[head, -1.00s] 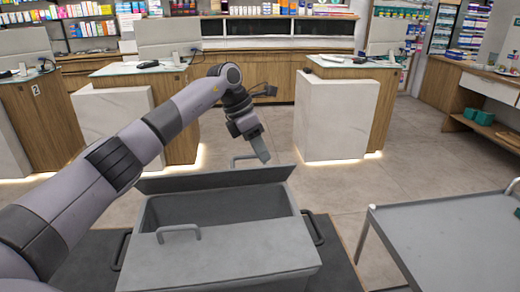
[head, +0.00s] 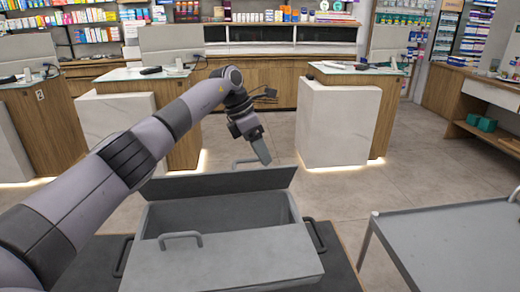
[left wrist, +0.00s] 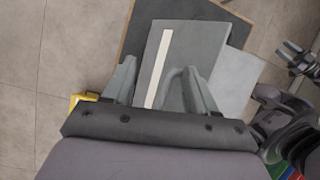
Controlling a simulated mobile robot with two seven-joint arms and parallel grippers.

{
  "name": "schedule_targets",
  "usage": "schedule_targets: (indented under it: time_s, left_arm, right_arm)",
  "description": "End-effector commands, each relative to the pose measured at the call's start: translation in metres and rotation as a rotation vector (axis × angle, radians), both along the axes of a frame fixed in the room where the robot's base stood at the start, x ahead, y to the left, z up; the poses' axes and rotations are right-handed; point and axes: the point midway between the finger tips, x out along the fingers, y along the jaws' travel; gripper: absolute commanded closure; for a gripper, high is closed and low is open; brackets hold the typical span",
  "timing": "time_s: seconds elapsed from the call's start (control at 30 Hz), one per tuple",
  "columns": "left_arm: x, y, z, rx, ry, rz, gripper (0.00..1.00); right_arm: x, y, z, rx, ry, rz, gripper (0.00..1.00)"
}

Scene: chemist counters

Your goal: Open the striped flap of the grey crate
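The grey crate (head: 300,262) is at bottom centre in the head view. Its far flap (head: 215,183) stands raised, with its plain inner face towards me. In the left wrist view the flap (left wrist: 190,42) shows a pale stripe along its outer face. Its handle (head: 243,161) shows just beyond the top edge. The near flap (head: 240,258) lies closed, with its own handle. My left gripper (head: 262,150) is behind the raised flap, by the handle. Contact is unclear.
A grey table or cart (head: 450,235) stands at the right. Counters (head: 338,122) stand beyond open floor (head: 400,165). A small yellow item (left wrist: 78,100) shows at the left wrist view's left. Dark parts of mine at its right edge may include my right gripper (left wrist: 297,62).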

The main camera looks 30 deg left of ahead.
Motion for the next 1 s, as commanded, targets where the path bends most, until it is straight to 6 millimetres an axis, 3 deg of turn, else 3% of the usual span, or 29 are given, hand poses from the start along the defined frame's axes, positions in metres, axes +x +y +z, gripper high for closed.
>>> schedule_targets:
  time_s: [0.17,0.63,1.0]
  left_arm:
    - [-0.001,0.001,-0.002,0.005,0.004,0.002,0.47]
    - [-0.015,0.023,0.062,0.001,-0.003,0.001,0.47]
    - [-0.017,0.024,0.067,0.001,-0.002,0.001,0.47]
  right_arm:
    - [0.000,0.000,-0.001,0.000,0.000,0.000,0.55]
    - [0.000,0.000,-0.008,0.000,0.000,0.000,0.55]
    - [0.000,0.000,-0.008,0.000,0.000,0.000,0.55]
